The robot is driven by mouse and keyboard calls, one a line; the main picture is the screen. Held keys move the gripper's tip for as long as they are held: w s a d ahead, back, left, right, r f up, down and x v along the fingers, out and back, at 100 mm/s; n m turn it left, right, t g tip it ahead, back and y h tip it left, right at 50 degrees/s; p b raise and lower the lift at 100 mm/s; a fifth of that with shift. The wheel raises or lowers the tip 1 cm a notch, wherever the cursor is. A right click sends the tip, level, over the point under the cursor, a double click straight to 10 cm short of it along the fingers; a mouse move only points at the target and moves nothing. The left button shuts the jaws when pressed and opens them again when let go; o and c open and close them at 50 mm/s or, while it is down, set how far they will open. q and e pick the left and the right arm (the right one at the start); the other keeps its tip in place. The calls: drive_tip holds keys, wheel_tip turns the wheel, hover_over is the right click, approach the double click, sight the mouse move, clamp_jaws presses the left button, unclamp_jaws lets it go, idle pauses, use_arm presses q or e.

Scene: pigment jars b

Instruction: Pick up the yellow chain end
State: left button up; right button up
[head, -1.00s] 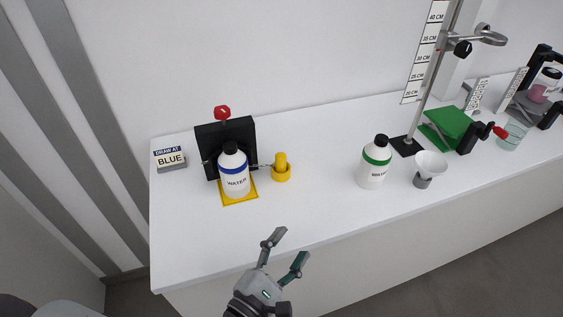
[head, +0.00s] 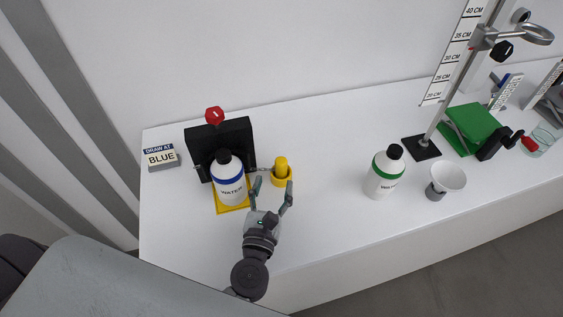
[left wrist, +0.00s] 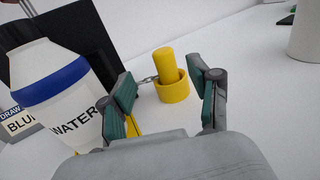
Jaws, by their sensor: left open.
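The yellow chain end (head: 282,165) is an upright yellow peg standing in a short yellow ring holder (head: 283,181) on the table. A thin metal link runs from it toward the black stand on its left. It also shows in the left wrist view (left wrist: 165,63), between and beyond the fingertips. My left gripper (head: 273,184) is open and empty, just in front of the yellow piece, its fingers pointing at it. In the left wrist view the green finger pads (left wrist: 165,95) are spread apart. My right gripper is not in view.
A blue-banded water bottle (head: 230,183) stands close left of my gripper, on a yellow mat before a black stand (head: 237,133) with a red knob. A green-banded bottle (head: 385,175) and a funnel cup (head: 447,178) stand right. Table between is clear.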

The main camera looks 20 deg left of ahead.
sight(280, 168)
use_arm(q)
drive_tip(key=w, duration=0.2)
drive_tip(key=shift+w+a, duration=0.15)
drive_tip(key=shift+w, duration=0.15)
drive_tip(key=shift+w+r+p, duration=0.1)
drive_tip(key=shift+w+p, duration=0.75)
drive_tip(key=shift+w, duration=0.3)
drive_tip(key=shift+w+a+f+p, duration=0.15)
drive_tip(key=shift+w+p, duration=0.25)
drive_tip(key=shift+w, duration=0.85)
drive_tip(key=shift+w+f, duration=0.15)
drive_tip(key=shift+w, duration=0.2)
drive_tip(key=c, duration=1.1)
clamp_jaws()
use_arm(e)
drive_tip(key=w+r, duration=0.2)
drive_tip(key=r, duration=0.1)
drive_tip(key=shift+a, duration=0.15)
